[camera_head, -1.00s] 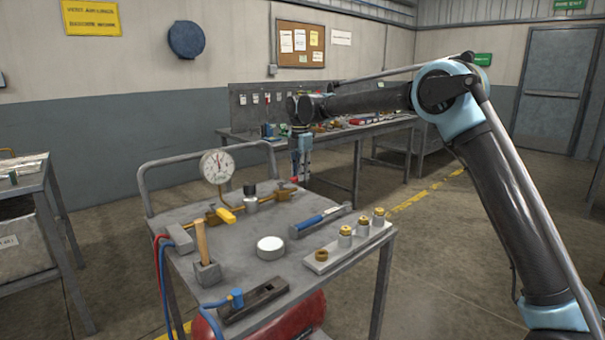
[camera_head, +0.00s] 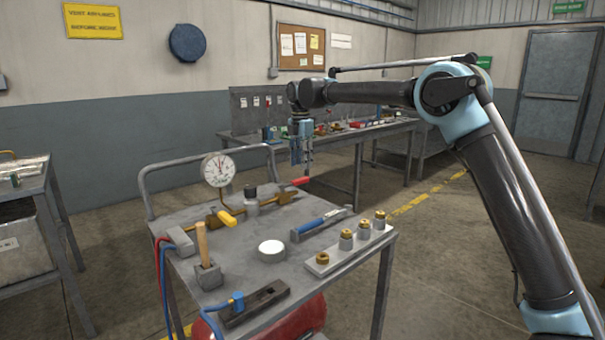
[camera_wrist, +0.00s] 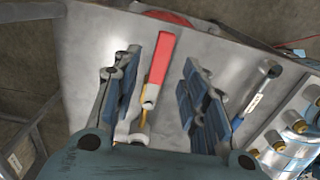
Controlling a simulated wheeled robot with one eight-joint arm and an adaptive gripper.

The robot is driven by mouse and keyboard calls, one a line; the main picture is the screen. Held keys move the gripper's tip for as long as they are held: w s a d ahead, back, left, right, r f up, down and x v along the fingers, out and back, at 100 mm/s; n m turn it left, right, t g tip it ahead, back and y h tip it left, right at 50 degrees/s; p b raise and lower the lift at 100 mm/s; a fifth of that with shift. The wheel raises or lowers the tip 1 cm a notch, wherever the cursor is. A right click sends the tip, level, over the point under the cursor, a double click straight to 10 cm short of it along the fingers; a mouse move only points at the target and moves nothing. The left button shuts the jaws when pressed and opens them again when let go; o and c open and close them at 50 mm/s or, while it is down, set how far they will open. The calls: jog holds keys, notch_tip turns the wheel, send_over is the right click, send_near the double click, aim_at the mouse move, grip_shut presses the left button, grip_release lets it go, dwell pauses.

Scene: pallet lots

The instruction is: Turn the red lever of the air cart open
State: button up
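The red lever (camera_head: 300,181) sits at the right end of the brass pipe and valve (camera_head: 284,196) on the back of the air cart (camera_head: 190,211). In the head view its red handle points right and slightly up. In the wrist view the red lever (camera_wrist: 160,58) runs lengthwise between my two fingers, with clear gaps on both sides. My gripper (camera_head: 301,163) hangs pointing down just above the lever. Its fingers (camera_wrist: 160,75) are open and hold nothing.
A round gauge (camera_head: 218,169) and a yellow lever (camera_head: 227,216) stand left along the pipe. A blue-handled tool (camera_head: 320,222), a white disc (camera_head: 271,250), brass fittings on a block (camera_head: 346,239) and a wooden-handled tool (camera_head: 203,243) occupy the cart top.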

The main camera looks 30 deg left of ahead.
jog(key=shift+w+r, duration=0.15)
jog(key=shift+r, duration=2.8)
jog(key=shift+d, duration=0.1)
